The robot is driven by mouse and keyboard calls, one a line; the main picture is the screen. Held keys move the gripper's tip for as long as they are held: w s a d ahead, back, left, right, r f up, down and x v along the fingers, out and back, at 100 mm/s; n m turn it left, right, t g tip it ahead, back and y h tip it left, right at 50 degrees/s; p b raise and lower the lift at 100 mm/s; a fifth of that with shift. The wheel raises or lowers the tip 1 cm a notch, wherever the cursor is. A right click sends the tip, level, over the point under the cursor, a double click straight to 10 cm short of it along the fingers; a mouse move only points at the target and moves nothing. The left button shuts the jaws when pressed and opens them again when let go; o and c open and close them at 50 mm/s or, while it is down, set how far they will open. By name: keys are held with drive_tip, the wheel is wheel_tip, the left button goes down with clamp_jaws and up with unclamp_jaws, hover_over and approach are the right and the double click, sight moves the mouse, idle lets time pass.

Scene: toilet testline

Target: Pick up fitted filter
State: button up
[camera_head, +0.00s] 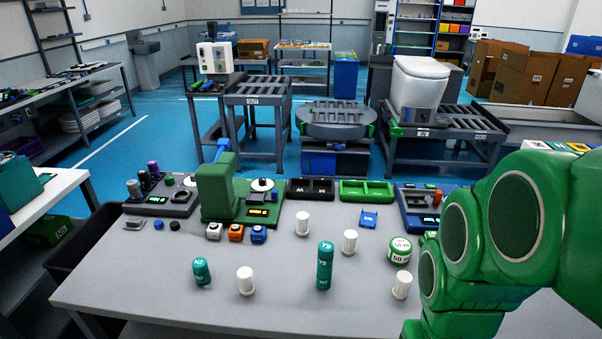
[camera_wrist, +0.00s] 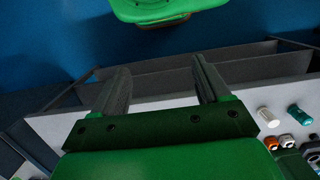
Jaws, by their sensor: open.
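I cannot tell for sure which item is the fitted filter. Several white cylinders stand upright on the grey table (camera_head: 180,262), among them one at the front left (camera_head: 245,281) and one at the front right (camera_head: 402,285). A tall teal cylinder (camera_head: 325,265) with white lettering stands between them, and a short teal one (camera_head: 201,272) stands further left. My gripper (camera_wrist: 161,66) is open and empty in the wrist view, away from these items. A white cylinder (camera_wrist: 266,115) and a teal cylinder (camera_wrist: 298,116) show at that view's right edge. The gripper is hidden in the head view.
A green device (camera_head: 218,190), small white, orange and blue blocks (camera_head: 236,232), black (camera_head: 310,190) and green (camera_head: 366,191) trays and a blue station (camera_head: 425,205) line the table's back. A green-white roll (camera_head: 399,250) stands at right. The table's front left is clear.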

drive_tip(key=n+t, duration=0.2)
hover_over(402, 284)
drive_tip(key=w, duration=0.1)
drive_tip(key=f, duration=1.6)
drive_tip(key=shift+w+d+f, duration=0.1)
drive_tip(key=shift+d+f, duration=0.2)
drive_tip(key=shift+w+d+f, duration=0.2)
drive_tip(key=shift+w+f, duration=0.2)
drive_tip(key=shift+f, duration=3.95)
drive_tip(key=shift+c, duration=0.2)
drive_tip(key=c, duration=1.1)
